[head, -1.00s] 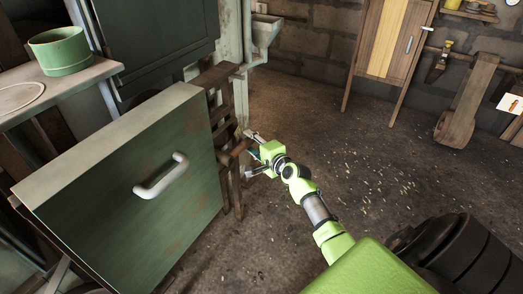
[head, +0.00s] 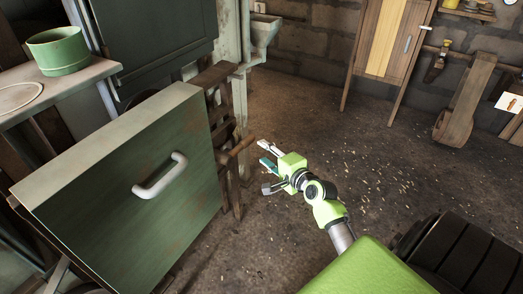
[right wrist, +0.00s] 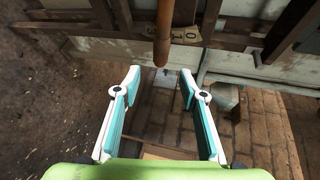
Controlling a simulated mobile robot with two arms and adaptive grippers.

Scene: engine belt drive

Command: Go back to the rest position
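My right gripper (head: 266,165) is in the middle of the head view, in the air over the floor, to the right of the green drawer front. In the right wrist view its two teal-lined fingers (right wrist: 157,90) stand wide apart with nothing between them. A wooden handle (right wrist: 163,38) hangs ahead of the fingertips there, apart from them. In the head view a wooden handle (head: 241,146) sticks out to the left of the gripper from the dark wooden frame. My left gripper is not in either view.
The green drawer front (head: 125,200) with its white handle (head: 160,175) fills the left. A green round container (head: 60,50) stands on a shelf (head: 75,90) behind it. A wooden cabinet (head: 388,40) stands at the back wall. The floor (head: 330,140) around the right gripper is free.

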